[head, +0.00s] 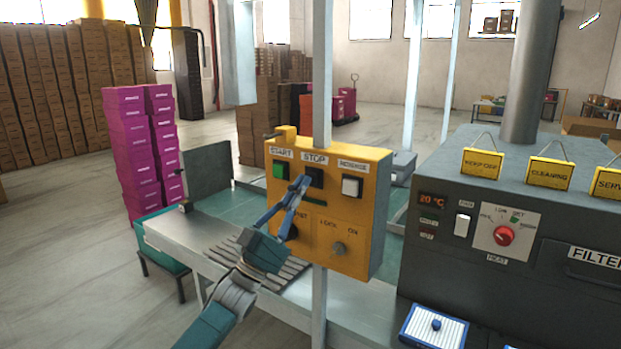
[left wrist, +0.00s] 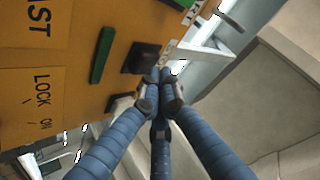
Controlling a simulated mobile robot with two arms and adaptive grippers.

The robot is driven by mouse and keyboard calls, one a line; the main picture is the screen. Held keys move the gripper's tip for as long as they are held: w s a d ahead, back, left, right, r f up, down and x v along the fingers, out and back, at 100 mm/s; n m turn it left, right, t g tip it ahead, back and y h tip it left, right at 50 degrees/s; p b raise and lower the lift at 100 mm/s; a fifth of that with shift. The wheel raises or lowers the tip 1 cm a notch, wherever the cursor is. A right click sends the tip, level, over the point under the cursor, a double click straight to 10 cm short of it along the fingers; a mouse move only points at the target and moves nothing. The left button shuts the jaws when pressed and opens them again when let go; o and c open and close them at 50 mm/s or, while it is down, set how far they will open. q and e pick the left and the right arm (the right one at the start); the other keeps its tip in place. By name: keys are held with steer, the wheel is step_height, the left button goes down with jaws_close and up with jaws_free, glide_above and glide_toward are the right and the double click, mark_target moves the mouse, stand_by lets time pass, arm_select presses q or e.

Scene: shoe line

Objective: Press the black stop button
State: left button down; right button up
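The yellow control box (head: 333,215) stands on a pole in the middle of the head view. The black stop button (head: 315,177) sits under the STOP label, between the green start button (head: 280,170) and the white reverse button (head: 351,186). My left gripper (head: 303,184) is in front of the box, its blue fingers drawn together with the tips beside the stop button. In the left wrist view the fingertips (left wrist: 163,88) meet, empty, close to the black button (left wrist: 140,57). I cannot tell whether they touch it. My right gripper is out of view.
A dark green bar (head: 314,202) and lower knobs (head: 339,249) are on the box's face. A grey heating machine (head: 480,230) stands close on the right. A conveyor table (head: 200,238) runs below the box. Pink box stacks (head: 130,150) stand at the left.

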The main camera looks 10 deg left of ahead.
arm_select(q)
steer(key=shift+s+a, duration=0.15)
steer(key=shift+s, duration=0.25)
steer(key=shift+s+a+p, duration=0.3)
steer(key=shift+s+p, duration=0.15)
steer(key=shift+s, duration=0.35)
steer(key=shift+s+a+p, duration=0.25)
steer(key=shift+s+p, duration=0.25)
steer(key=shift+s, duration=0.3)
steer(key=shift+s+a+p, duration=0.3)
steer(key=shift+s+p, duration=0.15)
steer(key=shift+s, duration=0.35)
